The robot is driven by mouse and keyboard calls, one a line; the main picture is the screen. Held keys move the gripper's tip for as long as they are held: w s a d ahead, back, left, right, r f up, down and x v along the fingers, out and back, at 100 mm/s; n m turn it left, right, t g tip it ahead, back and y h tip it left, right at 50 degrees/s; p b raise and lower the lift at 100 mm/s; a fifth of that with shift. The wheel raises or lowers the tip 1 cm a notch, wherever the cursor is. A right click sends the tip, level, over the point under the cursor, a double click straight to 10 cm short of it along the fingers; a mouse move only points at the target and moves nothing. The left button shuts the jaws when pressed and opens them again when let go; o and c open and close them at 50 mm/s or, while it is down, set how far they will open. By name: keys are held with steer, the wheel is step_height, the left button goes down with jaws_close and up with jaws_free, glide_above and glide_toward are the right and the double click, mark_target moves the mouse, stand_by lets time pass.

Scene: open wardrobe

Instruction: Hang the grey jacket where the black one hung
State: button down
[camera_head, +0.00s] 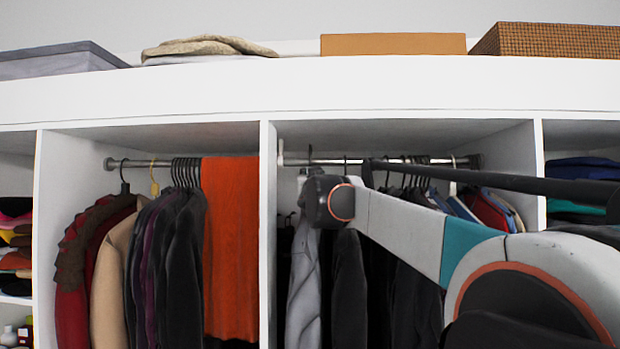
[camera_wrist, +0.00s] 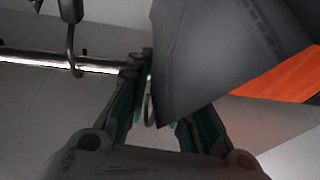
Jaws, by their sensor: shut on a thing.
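The grey jacket (camera_head: 304,275) hangs at the left end of the right-hand clothes bay, close to the white divider. In the wrist view its grey cloth (camera_wrist: 215,65) fills the upper middle and covers part of my gripper (camera_wrist: 147,72). My gripper is shut on the grey jacket's hanger, and a thin metal hook shows between the fingers. In the head view my arm hides the fingers. The metal rail (camera_head: 330,161) runs just behind. I cannot tell whether the hook rests on it. The black jacket cannot be singled out.
Dark garments (camera_head: 350,290) hang just right of the grey jacket, and more clothes hang further right. The white divider (camera_head: 268,235) stands close on the left. Beyond it hang an orange cloth (camera_head: 230,240) and several jackets. A black hook (camera_wrist: 74,45) sits over the rail in the wrist view.

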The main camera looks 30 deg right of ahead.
steer(key=shift+w+d+r, duration=0.15)
steer(key=shift+w+r, duration=0.05)
steer(key=shift+w, duration=0.1)
steer(key=shift+w+d+p, duration=0.4)
steer(key=shift+w+d, duration=0.2)
steer(key=shift+w, duration=0.3)
steer(key=shift+w+d+p, duration=0.4)
steer(key=shift+w+d, duration=0.2)
steer(key=shift+w, duration=0.3)
steer(key=shift+w+d+f, duration=0.1)
steer(key=shift+w, duration=0.1)
steer(key=shift+f, duration=0.2)
steer(key=shift+f+b, duration=0.65)
steer(key=shift+f, duration=0.3)
steer(key=shift+f, duration=0.5)
